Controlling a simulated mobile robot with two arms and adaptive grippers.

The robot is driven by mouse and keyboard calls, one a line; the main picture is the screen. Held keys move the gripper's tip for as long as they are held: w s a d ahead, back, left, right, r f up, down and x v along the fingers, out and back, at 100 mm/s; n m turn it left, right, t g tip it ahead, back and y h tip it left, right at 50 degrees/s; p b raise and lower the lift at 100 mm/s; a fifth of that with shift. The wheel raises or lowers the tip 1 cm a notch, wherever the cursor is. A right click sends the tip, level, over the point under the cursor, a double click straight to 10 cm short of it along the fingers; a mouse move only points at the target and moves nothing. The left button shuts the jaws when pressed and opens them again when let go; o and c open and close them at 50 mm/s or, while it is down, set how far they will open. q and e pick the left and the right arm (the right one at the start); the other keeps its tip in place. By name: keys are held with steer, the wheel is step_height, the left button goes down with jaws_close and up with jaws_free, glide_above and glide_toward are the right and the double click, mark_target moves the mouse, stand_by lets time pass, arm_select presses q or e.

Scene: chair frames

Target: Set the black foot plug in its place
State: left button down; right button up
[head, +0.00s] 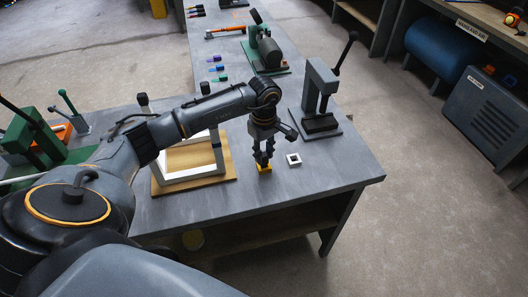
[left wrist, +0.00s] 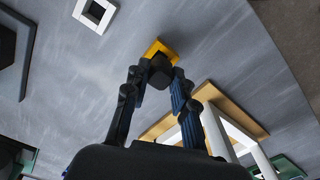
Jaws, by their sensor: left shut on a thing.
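My left gripper (head: 264,159) points down over the table, just above a yellow square holder (head: 264,169). In the left wrist view its fingers are closed on a black foot plug (left wrist: 160,72). The plug is at or just above the yellow holder (left wrist: 154,46); I cannot tell if it is still seated in it. A white chair frame (head: 218,152) stands on a wooden board (head: 208,182) left of the gripper. Black caps (head: 143,99) show at the tops of two of its legs; my arm hides part of the frame. My right gripper is out of view.
A white square block with a dark opening (head: 294,159) lies right of the gripper. Green clamp tools (head: 40,140) are at the left. The table's front right corner is clear.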

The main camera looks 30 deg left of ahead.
arm_select(q)
steer(key=shift+f+b, duration=0.7)
steer(key=shift+f, duration=0.2)
steer(key=c, duration=1)
jaws_free()
steer(key=shift+r, duration=0.25)
step_height(320, 180, up, 12)
steer(key=shift+f, duration=0.25)
